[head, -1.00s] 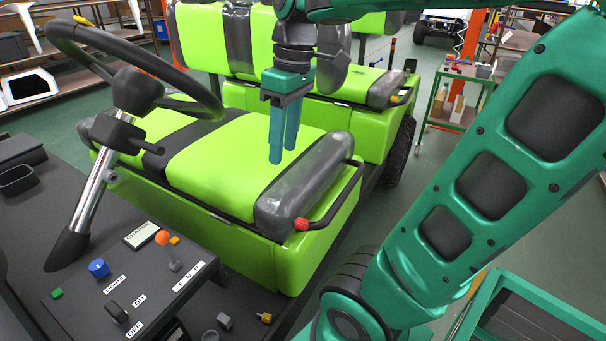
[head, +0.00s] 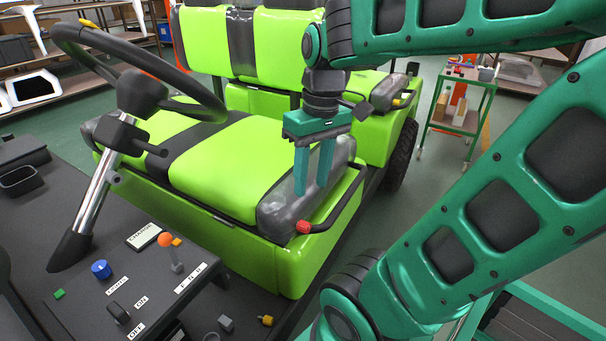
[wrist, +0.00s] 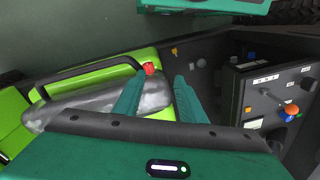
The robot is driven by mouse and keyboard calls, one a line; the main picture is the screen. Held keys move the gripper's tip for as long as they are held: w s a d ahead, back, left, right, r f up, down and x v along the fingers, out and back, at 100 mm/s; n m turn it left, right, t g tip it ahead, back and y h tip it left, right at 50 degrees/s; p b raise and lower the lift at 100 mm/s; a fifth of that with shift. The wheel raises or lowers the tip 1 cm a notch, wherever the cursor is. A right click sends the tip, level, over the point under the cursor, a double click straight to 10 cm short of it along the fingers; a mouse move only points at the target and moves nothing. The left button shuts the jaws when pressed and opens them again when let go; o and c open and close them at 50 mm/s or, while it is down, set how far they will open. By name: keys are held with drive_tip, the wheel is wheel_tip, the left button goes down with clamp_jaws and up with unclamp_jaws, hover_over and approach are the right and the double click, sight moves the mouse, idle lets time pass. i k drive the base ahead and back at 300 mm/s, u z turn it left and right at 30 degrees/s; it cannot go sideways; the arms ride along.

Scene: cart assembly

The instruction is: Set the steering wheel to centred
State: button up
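The steering wheel (head: 188,82) is at the left of the head view, a black rim on a dark hub (head: 142,92) and a shiny tilted column. A yellow mark (head: 88,23) sits on the rim's upper left part. One spoke runs to the right side of the rim, another to the upper left. My gripper (head: 310,188) is well to the right of the wheel, over the end of the green seat, pointing down. In the wrist view its two teal fingers (wrist: 158,78) are apart with nothing held between them. I cannot make out the wheel there.
A grey armrest with a bar and red knob (head: 303,227) is close to my fingers. A dark control panel (head: 75,307) with a blue knob (head: 101,269) and an orange-topped lever (head: 166,240) lies below the wheel. Open space lies above the seat, between gripper and wheel.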

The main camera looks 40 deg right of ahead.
sight(139, 96)
drive_tip(key=u, duration=0.05)
drive_tip(key=k, duration=0.5)
drive_tip(key=u, duration=1.15)
drive_tip(key=i, duration=0.7)
drive_tip(key=z, duration=0.1)
